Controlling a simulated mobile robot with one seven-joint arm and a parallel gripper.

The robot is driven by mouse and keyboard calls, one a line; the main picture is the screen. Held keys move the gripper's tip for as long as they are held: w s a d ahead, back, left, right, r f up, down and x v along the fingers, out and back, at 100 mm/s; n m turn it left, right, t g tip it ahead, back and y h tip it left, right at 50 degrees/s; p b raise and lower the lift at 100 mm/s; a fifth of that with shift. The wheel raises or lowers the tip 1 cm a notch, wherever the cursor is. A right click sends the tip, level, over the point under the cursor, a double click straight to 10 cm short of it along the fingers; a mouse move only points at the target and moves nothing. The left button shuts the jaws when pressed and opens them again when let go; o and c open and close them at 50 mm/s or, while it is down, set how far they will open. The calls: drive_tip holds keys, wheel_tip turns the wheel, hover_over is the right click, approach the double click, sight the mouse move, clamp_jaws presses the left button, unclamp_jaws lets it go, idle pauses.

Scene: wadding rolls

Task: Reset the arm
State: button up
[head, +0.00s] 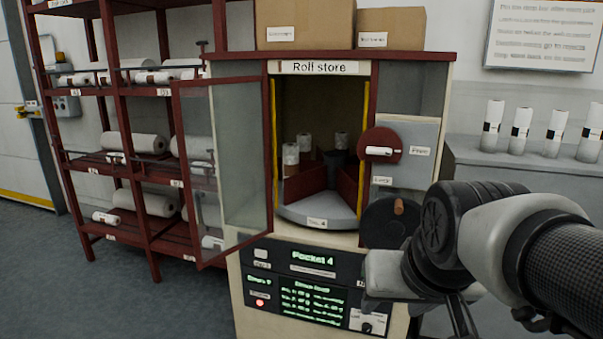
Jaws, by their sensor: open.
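My arm comes in from the right edge and bends at a black joint in front of the cabinet. My gripper (386,284) is at the arm's end, by the right side of the control panel; it is open, and I see nothing in it. Its fingertips are partly hidden and hard to make out. The Roll store cabinet (319,67) stands ahead with its glass door (240,150) swung open to the left. Inside, a few white rolls (291,154) stand upright on a round, divided turntable (318,212).
A dark red rack (120,150) with white rolls stands left. A side counter (520,158) at right carries several upright rolls (521,130). Boxes (305,22) sit on the cabinet. The panel (313,258) reads Pocket 4. A red disc handle (380,146) and black crank wheel (388,224) sit beside the opening.

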drive_tip(key=s, duration=0.5)
wheel_tip(320, 180, up, 27)
drive_tip(key=s+p, duration=0.1)
drive_tip(key=p, duration=2.7)
drive_tip(key=shift+d+f+n+g, duration=0.15)
drive_tip(key=shift+d+n+g, duration=0.05)
drive_tip(key=shift+n+g, duration=0.2)
